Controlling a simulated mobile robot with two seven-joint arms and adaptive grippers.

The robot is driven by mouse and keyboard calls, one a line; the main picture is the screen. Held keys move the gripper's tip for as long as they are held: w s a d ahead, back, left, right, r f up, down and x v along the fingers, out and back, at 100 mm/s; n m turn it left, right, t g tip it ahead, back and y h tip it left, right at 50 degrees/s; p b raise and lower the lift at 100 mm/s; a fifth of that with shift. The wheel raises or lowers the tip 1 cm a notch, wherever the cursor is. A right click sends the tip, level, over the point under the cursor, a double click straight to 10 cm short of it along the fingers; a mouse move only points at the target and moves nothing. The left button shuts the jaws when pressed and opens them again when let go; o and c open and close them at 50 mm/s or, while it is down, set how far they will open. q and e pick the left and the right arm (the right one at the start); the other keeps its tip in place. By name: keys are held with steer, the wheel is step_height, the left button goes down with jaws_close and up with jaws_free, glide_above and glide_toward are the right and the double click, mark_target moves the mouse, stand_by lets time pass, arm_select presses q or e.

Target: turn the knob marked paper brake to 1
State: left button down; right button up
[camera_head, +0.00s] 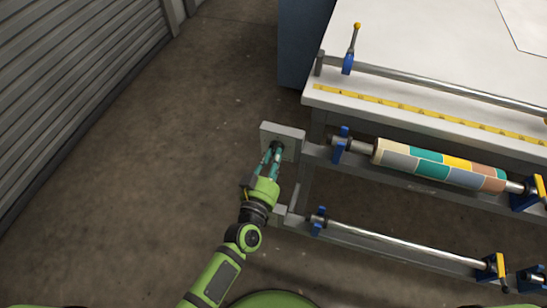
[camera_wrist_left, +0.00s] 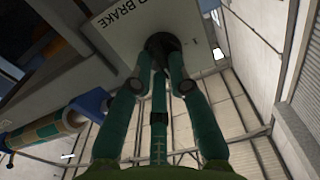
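The paper brake panel (camera_head: 291,131) is a small grey plate at the left end of the machine frame. In the left wrist view the panel (camera_wrist_left: 125,32) fills the top and shows part of its label, "R BRAKE", upside down. The dark round knob (camera_wrist_left: 163,42) sits on it, with a small mark, perhaps a 1, to its right. My left gripper (camera_head: 275,150) is at the panel. In the left wrist view its teal fingers (camera_wrist_left: 162,62) come together around the knob and look closed on it. They hide part of the knob, and I cannot read its setting. My right gripper is out of view.
A roller with coloured patches (camera_head: 440,166) lies right of the panel, with a bare metal roller (camera_head: 400,247) below it. A white table (camera_head: 420,50) with a yellow measuring strip (camera_head: 420,113) stands behind. The floor (camera_head: 150,170) left of the panel is clear up to a shutter (camera_head: 75,70).

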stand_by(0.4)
arm_select(q)
steer(key=n, duration=1.2)
steer(key=shift+a+r+b, duration=0.1)
steer(key=shift+a+b, duration=0.1)
steer(key=shift+b, duration=0.15)
steer(key=shift+n+b, duration=0.35)
steer(key=shift+n, duration=1.55)
steer(key=c, duration=1.2)
jaws_free()
